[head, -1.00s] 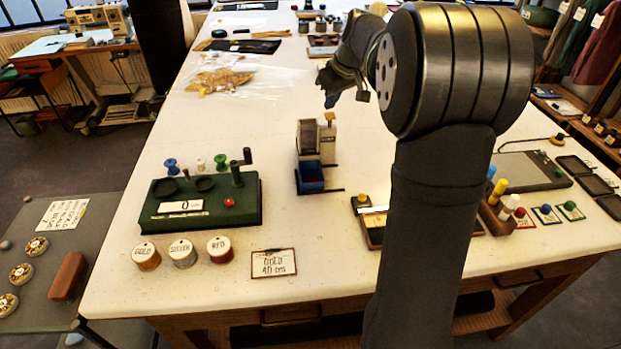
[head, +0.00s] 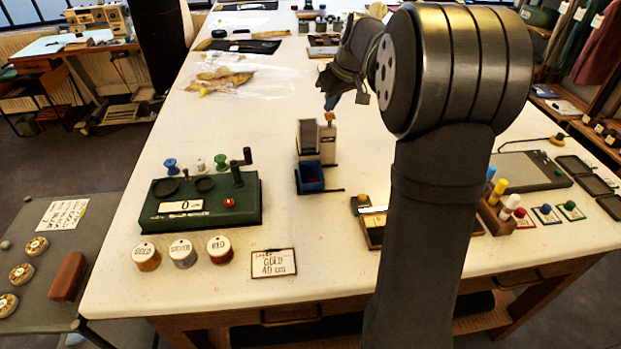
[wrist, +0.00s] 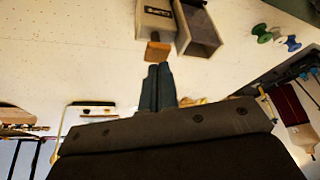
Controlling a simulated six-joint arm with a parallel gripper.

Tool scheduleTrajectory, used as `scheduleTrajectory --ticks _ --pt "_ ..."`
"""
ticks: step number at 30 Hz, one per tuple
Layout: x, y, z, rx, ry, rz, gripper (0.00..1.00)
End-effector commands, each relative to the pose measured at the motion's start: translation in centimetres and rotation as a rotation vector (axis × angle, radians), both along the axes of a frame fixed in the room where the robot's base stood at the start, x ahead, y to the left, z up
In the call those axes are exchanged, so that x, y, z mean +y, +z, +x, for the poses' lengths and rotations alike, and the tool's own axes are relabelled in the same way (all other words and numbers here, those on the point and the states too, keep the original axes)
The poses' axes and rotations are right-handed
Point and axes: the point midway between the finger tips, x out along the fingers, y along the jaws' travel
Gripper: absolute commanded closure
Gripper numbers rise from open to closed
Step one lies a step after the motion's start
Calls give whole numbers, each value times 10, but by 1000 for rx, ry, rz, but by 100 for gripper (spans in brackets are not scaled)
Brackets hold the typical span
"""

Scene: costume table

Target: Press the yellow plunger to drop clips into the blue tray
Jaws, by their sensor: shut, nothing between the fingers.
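The yellow plunger (head: 330,117) looks orange-yellow and stands up on top of the clip dispenser's pale body (head: 328,140). A dark hopper (head: 308,136) stands beside that body. The blue tray (head: 310,178) sits at the dispenser's front, on the table; I cannot make out clips in it. My gripper (head: 332,101) is shut and empty, fingers pointing down just above the plunger. In the wrist view, my closed fingertips (wrist: 159,70) appear close to the plunger (wrist: 158,51), with a small gap in the picture. Contact is not visible.
A green winder with a crank (head: 205,200) and several spools stand left of the dispenser. A card reading gold 40 cm (head: 273,263) lies in front. A wooden tray (head: 368,225) lies at the right, partly behind my arm. White table around the dispenser is mostly clear.

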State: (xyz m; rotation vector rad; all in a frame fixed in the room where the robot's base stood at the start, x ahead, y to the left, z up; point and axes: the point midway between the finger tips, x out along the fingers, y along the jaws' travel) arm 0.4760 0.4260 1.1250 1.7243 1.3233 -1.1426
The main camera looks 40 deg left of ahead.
Motion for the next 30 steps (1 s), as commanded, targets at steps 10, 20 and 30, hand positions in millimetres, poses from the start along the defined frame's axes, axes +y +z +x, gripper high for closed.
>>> scheduleTrajectory --ticks 10,20,30 --pt "0 -11 0 1 0 -1 100" --pt "0 -21 0 1 0 -2 100" --pt "0 -25 0 1 0 -2 100"
